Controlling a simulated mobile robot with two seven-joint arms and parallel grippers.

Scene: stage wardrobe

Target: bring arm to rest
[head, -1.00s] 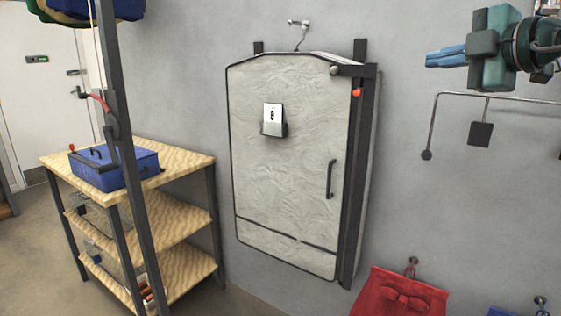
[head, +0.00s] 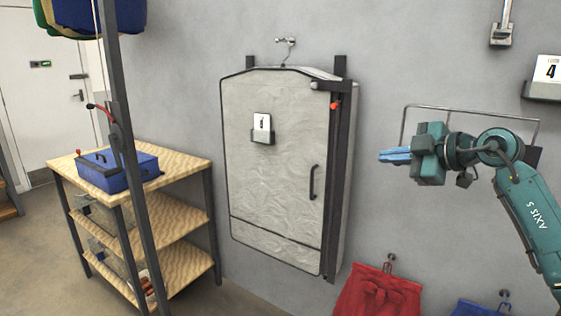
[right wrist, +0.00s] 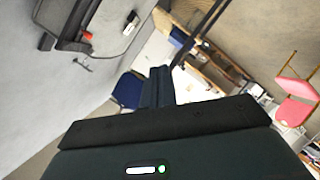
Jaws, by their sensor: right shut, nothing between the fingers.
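My right gripper (head: 382,156) is at the right of the head view, in front of the grey wall. Its blue fingers are shut and empty and point left toward the cabinet. The teal right arm (head: 535,215) comes in from the right edge. In the right wrist view the closed fingers (right wrist: 160,85) show as dark shapes, with nothing held. My left gripper is not in view.
A pale wall cabinet (head: 275,165) with a dark handle is closed. A wooden shelf (head: 185,164) carries a blue case (head: 117,168). A dark post (head: 128,150) stands in front of it. A red bag (head: 380,293) and a blue bag (head: 480,308) hang low on the right.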

